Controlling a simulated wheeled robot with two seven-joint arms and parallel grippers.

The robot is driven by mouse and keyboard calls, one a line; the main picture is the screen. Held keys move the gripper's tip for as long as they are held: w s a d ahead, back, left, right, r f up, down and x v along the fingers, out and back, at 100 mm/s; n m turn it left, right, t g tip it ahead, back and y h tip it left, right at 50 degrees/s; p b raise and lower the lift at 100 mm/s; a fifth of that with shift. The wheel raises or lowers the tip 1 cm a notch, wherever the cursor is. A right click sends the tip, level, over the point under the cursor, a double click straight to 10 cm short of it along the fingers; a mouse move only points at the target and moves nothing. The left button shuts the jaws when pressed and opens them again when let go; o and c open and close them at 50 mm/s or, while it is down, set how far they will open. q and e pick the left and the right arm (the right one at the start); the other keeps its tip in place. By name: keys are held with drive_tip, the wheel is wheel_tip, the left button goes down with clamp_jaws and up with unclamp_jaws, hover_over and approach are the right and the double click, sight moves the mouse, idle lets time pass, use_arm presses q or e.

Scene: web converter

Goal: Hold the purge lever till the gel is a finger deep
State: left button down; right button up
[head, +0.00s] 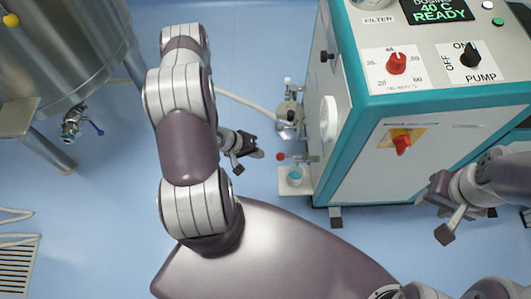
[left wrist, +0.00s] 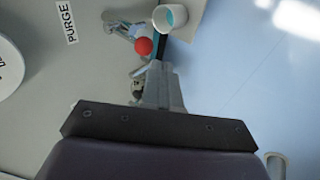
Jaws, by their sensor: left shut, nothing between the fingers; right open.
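The purge lever ends in a red ball knob (head: 281,157) on the lower side of the machine; the knob also shows in the left wrist view (left wrist: 144,46), near a PURGE label (left wrist: 68,22). A white cup (head: 296,174) with teal gel inside stands below the spout on a small shelf; it also shows in the left wrist view (left wrist: 170,17). The gel's depth cannot be told. My left gripper (head: 255,154) is shut and empty, just left of the knob with a small gap. My right gripper (head: 441,208) is open and empty before the machine's front.
The teal and grey machine (head: 348,150) has a red dial (head: 396,63), a black pump switch (head: 470,54) and a red-yellow switch (head: 402,142). Its display (head: 440,10) reads 40 C READY. A steel tank (head: 70,45) stands at upper left.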

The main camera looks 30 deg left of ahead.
use_arm(q)
drive_tip(key=shift+p+v, duration=0.35)
drive_tip(key=shift+v, duration=1.75)
drive_tip(key=shift+a, duration=0.15)
drive_tip(key=s+a+m+g+y, duration=0.2)
drive_tip(key=s+a+g+y, duration=0.15)
drive_tip(key=s+a, duration=0.2)
wheel_tip(320, 180, up, 11)
drive_tip(key=d+m+g+y, duration=0.2)
drive_tip(key=g, duration=0.1)
drive_tip(key=w+d+r+m+t, duration=0.2)
drive_tip(key=d+r+m+t, duration=0.1)
drive_tip(key=d+r, duration=1.25)
wheel_tip(320, 180, up, 19)
drive_tip(key=a+p, duration=0.2)
drive_tip(key=p, duration=1.6)
drive_tip(key=shift+w, duration=0.2)
